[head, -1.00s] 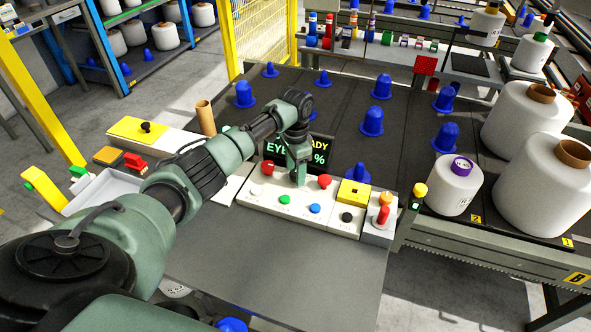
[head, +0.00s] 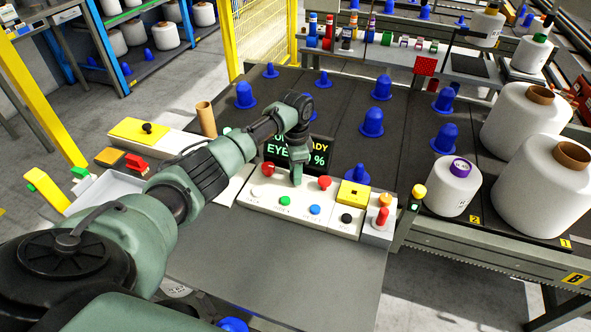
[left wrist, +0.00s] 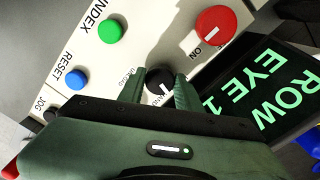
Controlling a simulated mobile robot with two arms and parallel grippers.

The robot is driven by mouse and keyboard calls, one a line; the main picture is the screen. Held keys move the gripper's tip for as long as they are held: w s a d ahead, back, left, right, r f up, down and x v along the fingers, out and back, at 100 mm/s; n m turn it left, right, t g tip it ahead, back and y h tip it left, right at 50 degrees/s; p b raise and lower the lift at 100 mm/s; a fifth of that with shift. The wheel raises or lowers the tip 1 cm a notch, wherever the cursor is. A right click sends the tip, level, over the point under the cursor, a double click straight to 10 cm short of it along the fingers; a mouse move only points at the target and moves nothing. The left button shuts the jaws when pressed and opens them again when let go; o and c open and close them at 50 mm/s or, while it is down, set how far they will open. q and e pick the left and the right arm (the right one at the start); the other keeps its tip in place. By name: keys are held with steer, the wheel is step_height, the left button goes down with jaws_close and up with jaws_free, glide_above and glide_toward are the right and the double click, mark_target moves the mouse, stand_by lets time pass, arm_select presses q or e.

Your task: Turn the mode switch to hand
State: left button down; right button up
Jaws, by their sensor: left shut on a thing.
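The mode switch is a small black knob (left wrist: 158,80) with a white mark, on the pale control panel (left wrist: 150,22). In the left wrist view its white mark points down and to the right, near a partly hidden label. My left gripper (left wrist: 158,92) has a finger on each side of the knob and is shut on it. In the head view my left gripper (head: 297,182) reaches down onto the panel (head: 300,219), between two red controls, and hides the knob. My right gripper is not in view.
A large red control (left wrist: 215,33) sits beside the knob; green (head: 285,201), blue (head: 315,209) and black (head: 346,217) buttons line the front. A screen (head: 318,152) stands close behind my gripper.

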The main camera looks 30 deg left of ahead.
arm_select(q)
steer(key=m, duration=0.3)
steer(key=shift+r+p, duration=0.1)
steer(key=shift+p, duration=0.3)
steer(key=shift+w+m, duration=0.1)
steer(key=shift+m, duration=1.6)
steer(key=c, duration=1)
jaws_free()
steer(key=shift+r, duration=0.1)
step_height(320, 180, up, 8)
steer(key=shift+f, duration=0.2)
